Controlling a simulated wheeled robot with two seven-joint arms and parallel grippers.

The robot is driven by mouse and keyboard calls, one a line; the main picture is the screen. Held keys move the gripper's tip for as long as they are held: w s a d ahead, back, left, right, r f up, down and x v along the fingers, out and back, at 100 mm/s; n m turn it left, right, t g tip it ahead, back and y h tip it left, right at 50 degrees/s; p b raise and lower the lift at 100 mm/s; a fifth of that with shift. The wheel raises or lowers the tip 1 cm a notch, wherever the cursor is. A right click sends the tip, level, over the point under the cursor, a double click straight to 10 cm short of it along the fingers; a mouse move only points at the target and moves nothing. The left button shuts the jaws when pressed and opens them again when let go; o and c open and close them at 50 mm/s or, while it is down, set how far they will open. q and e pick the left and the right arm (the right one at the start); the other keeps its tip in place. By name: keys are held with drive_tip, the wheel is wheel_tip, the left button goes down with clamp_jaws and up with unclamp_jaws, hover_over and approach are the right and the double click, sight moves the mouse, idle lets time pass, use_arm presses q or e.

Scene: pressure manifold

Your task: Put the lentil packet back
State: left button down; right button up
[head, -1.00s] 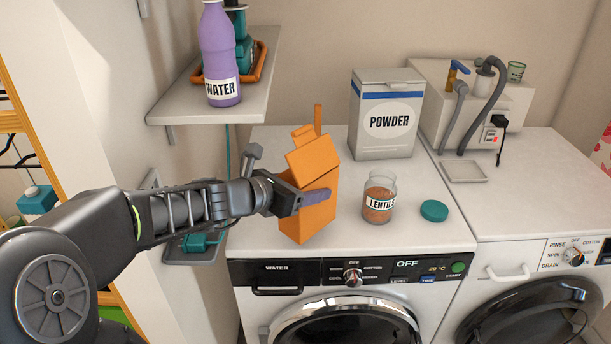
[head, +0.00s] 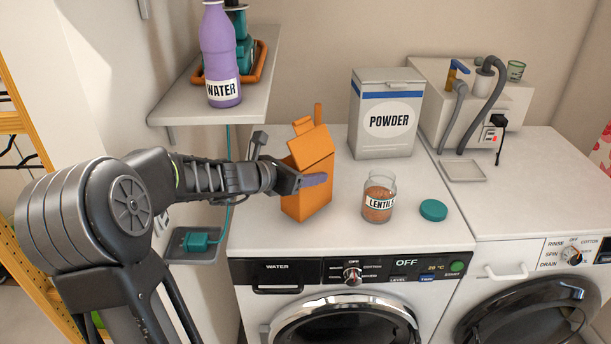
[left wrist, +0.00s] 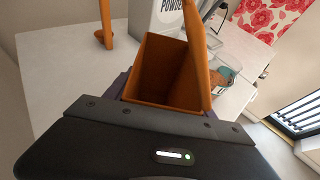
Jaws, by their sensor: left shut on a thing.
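The lentil packet is an orange carton (head: 308,196) with its top flap up, above the washing machine top at its front left. My left gripper (head: 313,180) is shut on its body. I cannot tell whether its bottom touches the surface. In the left wrist view the packet (left wrist: 160,72) is open at the top, and no lentils show inside. A glass jar labelled LENTILS (head: 379,200) holds orange-brown lentils and stands open to the right. A teal lid (head: 433,210) lies beside the jar. My right gripper is out of view.
A white POWDER box (head: 386,115) stands behind. An orange upright piece (head: 318,114) shows behind the packet and in the left wrist view (left wrist: 105,22). A wall shelf (head: 190,112) at upper left bears a purple WATER bottle (head: 220,60) and an orange tray (head: 258,73).

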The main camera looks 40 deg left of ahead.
use_arm(q)
drive_tip(key=shift+f, duration=0.45)
drive_tip(key=shift+f, duration=0.15)
drive_tip(key=shift+c, duration=1.6)
unclamp_jaws()
drive_tip(key=v, duration=1.2)
drive_tip(key=shift+p, duration=0.45)
